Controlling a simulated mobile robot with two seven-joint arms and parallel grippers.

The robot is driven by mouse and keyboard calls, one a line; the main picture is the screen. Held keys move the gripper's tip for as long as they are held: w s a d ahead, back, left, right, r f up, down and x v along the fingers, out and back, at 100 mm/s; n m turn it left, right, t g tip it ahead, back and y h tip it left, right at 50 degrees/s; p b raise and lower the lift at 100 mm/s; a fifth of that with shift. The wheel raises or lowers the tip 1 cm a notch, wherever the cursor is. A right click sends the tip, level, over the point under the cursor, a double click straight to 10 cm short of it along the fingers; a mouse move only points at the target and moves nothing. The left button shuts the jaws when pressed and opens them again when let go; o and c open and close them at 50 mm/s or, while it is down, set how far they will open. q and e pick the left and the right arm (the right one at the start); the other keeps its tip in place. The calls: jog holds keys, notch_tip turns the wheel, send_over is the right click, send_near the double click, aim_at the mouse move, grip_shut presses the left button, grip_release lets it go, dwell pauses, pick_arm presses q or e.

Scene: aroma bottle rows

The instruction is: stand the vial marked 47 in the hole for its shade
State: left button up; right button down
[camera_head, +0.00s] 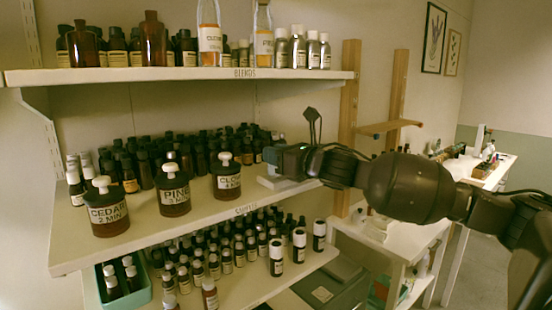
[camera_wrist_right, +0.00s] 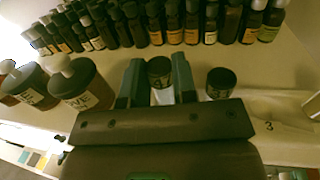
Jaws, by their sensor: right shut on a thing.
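My right gripper (camera_head: 277,157) is over the right end of the middle shelf. In the right wrist view its two fingers (camera_wrist_right: 158,85) are shut on a dark-capped vial (camera_wrist_right: 160,72). The mark on its cap starts with a 4; I cannot read the rest surely. A second dark-capped vial (camera_wrist_right: 220,83), also marked, stands just right of the fingers. A pale block (camera_wrist_right: 268,112) with a 3 on it lies to the right; its holes are not clear. In the head view a pale block (camera_head: 284,184) shows under the gripper. My left gripper is not in view.
Large brown bottles labelled Cedar (camera_head: 108,213), Pine (camera_head: 174,196) and Clove (camera_head: 227,182) stand left of the gripper. Dark bottles (camera_wrist_right: 190,22) crowd the back of the middle shelf (camera_head: 140,240). The upper shelf (camera_head: 180,75) runs overhead. A wooden post (camera_head: 348,110) stands at right.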

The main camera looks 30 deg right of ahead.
jog(key=shift+f, duration=0.6)
jog(key=shift+f, duration=0.15)
jog(key=c, duration=0.9)
grip_release()
